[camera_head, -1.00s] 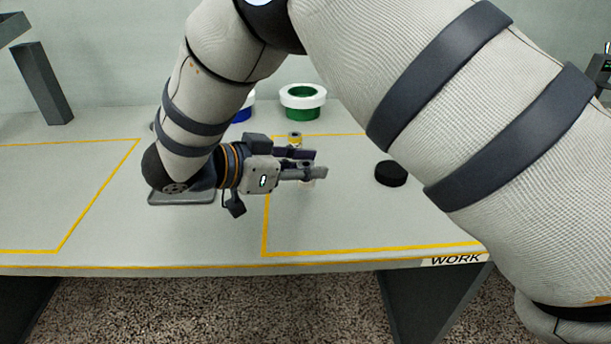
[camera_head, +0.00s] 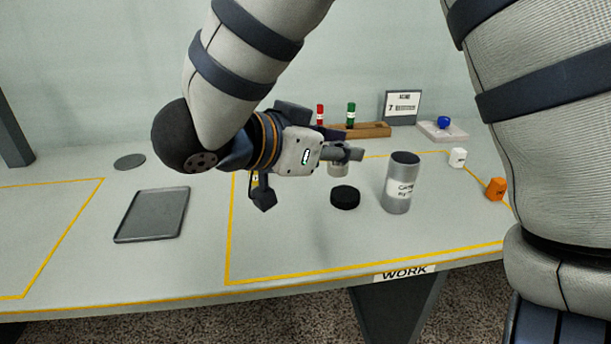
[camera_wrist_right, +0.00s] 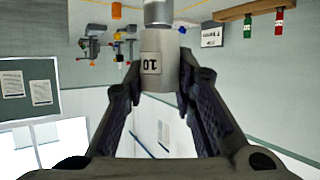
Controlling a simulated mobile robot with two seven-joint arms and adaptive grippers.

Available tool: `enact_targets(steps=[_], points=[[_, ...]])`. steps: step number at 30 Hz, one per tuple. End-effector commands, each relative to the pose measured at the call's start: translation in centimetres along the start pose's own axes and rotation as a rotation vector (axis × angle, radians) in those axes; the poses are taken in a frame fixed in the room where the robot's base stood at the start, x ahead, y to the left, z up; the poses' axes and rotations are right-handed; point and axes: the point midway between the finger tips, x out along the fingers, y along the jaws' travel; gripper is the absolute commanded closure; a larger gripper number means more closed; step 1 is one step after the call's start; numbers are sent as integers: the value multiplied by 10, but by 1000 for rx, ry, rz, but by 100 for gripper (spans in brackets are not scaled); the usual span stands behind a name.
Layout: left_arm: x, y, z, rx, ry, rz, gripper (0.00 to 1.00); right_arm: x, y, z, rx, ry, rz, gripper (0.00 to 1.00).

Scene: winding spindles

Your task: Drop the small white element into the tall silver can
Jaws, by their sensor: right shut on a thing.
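The tall silver can (camera_head: 398,190) stands upright and open-topped inside the yellow-lined area, with a white label on its side. My right gripper (camera_head: 345,154) is left of the can, at about the height of its rim in the picture, and apart from it. It is shut on a small whitish labelled cylinder, which I take as the small white element (camera_head: 337,170). In the right wrist view this element (camera_wrist_right: 153,68) sits between the fingers (camera_wrist_right: 160,88), its label upside down. A silvery piece shows beyond it; I cannot tell whether it belongs to it. My left gripper is out of view.
A black disc (camera_head: 345,197) lies left of the can. A white block (camera_head: 457,157) and an orange block (camera_head: 495,189) are at the right. Behind are a wooden rack (camera_head: 368,130) with red and green pieces and a sign (camera_head: 402,106). A grey tray (camera_head: 153,215) lies left.

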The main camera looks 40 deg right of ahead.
Motion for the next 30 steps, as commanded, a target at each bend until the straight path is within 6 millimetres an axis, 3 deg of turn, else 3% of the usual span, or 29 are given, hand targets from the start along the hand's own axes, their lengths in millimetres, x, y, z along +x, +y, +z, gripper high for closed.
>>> enact_targets(steps=[9, 19, 24, 30], points=[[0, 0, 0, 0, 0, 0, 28, 72, 2, -41, 3, -1, 3, 100], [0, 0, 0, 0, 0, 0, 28, 151, 4, -54, 0, 0, 3, 100], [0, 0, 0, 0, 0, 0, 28, 173, 4, -55, 0, 0, 1, 100], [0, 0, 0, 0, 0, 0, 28, 178, 4, -56, 0, 1, 0, 100]])
